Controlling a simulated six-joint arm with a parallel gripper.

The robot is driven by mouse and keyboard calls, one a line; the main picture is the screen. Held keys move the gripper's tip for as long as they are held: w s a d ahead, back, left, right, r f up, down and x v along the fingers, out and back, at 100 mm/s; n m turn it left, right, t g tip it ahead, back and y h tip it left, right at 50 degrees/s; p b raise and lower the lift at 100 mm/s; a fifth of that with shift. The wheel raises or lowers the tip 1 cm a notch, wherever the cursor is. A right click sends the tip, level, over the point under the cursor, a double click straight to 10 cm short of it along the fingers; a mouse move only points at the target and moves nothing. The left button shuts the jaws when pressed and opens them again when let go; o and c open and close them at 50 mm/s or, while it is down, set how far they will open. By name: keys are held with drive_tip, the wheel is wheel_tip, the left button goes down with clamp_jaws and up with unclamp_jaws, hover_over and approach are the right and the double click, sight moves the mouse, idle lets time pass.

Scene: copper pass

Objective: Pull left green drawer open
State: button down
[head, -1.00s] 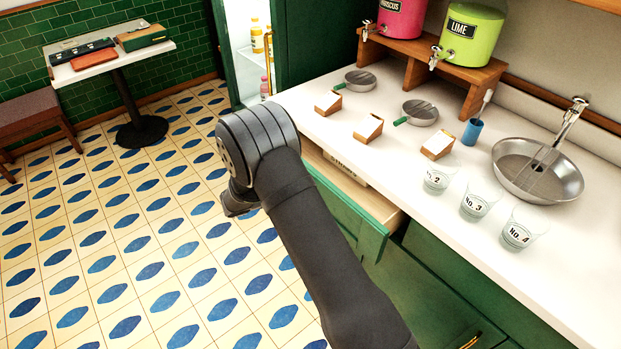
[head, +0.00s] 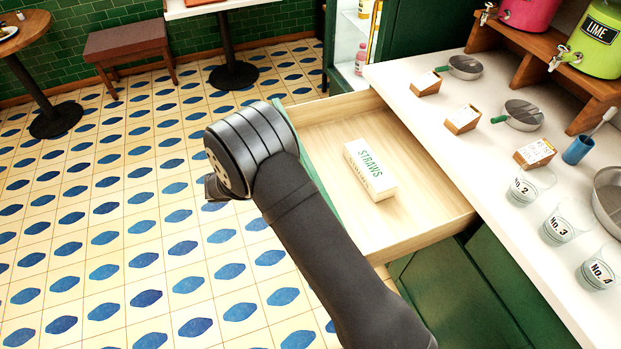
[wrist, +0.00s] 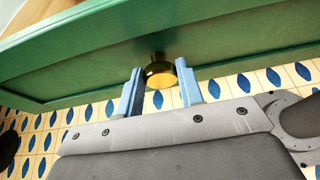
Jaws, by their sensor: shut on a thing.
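The green drawer (head: 425,238) stands far out from under the counter, its pale wooden inside in plain view. A white box marked STRAWS (head: 370,171) lies in it. In the wrist view the drawer's green front (wrist: 85,62) runs across the top, with a round brass knob (wrist: 159,72) on it. My gripper (wrist: 160,80) is shut on this knob, one blue finger on each side. In the head view my dark arm covers part of the drawer front and hides the knob and fingers.
The white counter (head: 425,105) holds small wooden card holders, strainers, a blue cup (head: 578,150) and several numbered glasses (head: 560,222). Dispensers stand on a wooden rack (head: 510,50). The tiled floor (head: 110,250) left of the drawer is clear. A bench (head: 125,42) stands farther back.

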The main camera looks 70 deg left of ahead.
drive_tip(key=shift+s, duration=1.15)
drive_tip(key=c, duration=1)
unclamp_jaws()
drive_tip(key=v, duration=1.7)
drive_tip(key=shift+s, duration=0.15)
drive_tip(key=shift+r, duration=0.1)
drive_tip(key=x, duration=1.7)
drive_tip(key=shift+w, duration=0.2)
